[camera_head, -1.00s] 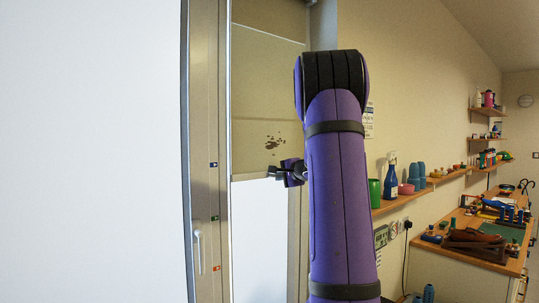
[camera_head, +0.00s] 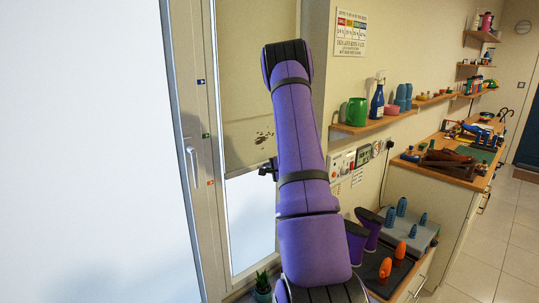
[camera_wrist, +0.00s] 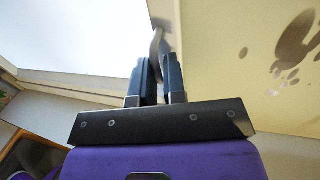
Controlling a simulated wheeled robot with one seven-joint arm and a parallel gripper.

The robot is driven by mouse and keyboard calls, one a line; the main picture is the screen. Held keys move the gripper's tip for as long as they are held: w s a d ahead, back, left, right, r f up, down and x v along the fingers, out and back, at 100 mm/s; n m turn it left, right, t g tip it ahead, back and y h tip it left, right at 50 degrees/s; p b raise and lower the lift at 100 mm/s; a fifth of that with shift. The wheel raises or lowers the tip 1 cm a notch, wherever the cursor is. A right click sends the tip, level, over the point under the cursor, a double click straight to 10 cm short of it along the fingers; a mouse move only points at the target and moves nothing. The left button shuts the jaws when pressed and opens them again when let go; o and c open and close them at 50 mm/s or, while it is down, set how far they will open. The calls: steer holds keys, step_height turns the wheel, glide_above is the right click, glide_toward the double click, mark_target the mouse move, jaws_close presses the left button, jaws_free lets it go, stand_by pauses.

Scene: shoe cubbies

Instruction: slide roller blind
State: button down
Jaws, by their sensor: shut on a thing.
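The beige roller blind (camera_head: 250,90) covers the upper part of the narrow window, with dark brown stains low on it. Its bottom edge is about level with the orange mark (camera_head: 210,183) on the frame. Bright glass (camera_head: 250,220) shows below. My gripper (camera_head: 266,169) is at the blind's bottom edge, partly hidden by my purple arm. In the wrist view, my gripper (camera_wrist: 160,75) is shut on a grey pull tab (camera_wrist: 158,42) at the blind's edge. The stained blind (camera_wrist: 235,85) fills the right side there.
Blue (camera_head: 201,82) and green (camera_head: 206,135) marks sit higher on the frame, near a white window handle (camera_head: 193,165). A potted plant (camera_head: 263,282) stands below. A shelf (camera_head: 380,121) with cups and a bottle, and a low cabinet (camera_head: 447,222), are on the right.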

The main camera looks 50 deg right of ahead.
steer(key=shift+f, duration=0.85)
steer(key=c, duration=1.3)
jaws_free()
steer(key=shift+o, duration=0.2)
steer(key=v, duration=1)
steer(key=shift+s+r, duration=0.15)
steer(key=shift+s, duration=0.2)
